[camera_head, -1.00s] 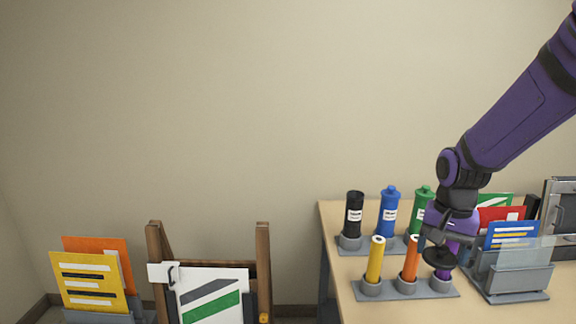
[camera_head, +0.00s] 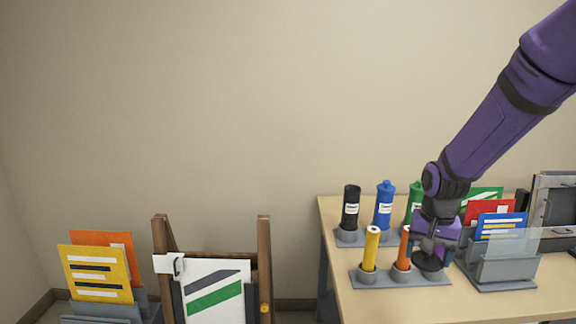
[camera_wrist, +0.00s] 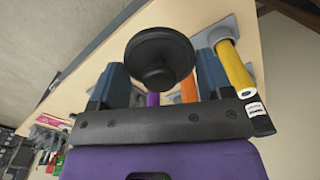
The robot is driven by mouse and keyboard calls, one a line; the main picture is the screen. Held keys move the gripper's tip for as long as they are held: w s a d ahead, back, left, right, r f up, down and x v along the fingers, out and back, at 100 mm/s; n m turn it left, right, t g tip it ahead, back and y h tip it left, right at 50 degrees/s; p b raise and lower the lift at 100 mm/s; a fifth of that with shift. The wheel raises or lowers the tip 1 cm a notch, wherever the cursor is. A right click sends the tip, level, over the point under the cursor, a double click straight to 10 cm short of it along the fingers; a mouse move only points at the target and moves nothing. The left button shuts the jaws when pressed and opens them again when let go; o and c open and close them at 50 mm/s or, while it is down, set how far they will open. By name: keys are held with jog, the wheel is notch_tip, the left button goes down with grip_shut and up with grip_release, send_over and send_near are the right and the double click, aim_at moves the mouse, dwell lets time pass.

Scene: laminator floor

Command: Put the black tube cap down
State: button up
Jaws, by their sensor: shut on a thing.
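The black tube cap (camera_head: 427,263) is a dark round disc with a stem, held at my gripper (camera_head: 432,248). It sits low over the right end of the front roll rack, and I cannot tell whether it touches anything. In the wrist view the cap (camera_wrist: 160,55) lies between the two blue-grey fingers of my gripper (camera_wrist: 160,82), its disc facing the camera. The black tube (camera_head: 351,208) stands upright in the back rack with a flat, capless top. The blue tube (camera_head: 385,207) beside it has a knobbed cap.
The front rack (camera_head: 385,282) holds a yellow roll (camera_head: 370,248) and an orange roll (camera_head: 404,248); a purple roll (camera_wrist: 152,99) shows in the wrist view. A grey sheet holder (camera_head: 505,268) stands close to the right. The table (camera_head: 400,306) is bare along its front.

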jog(key=w+f+n, duration=0.3)
jog(key=w+f, duration=0.3)
jog(key=f, duration=0.3)
jog(key=n, duration=0.2)
send_over(392, 298)
jog(key=f, duration=0.9)
jog(key=shift+s, duration=0.25)
jog(key=shift+w+a+f, duration=0.15)
jog(key=shift+f, duration=0.45)
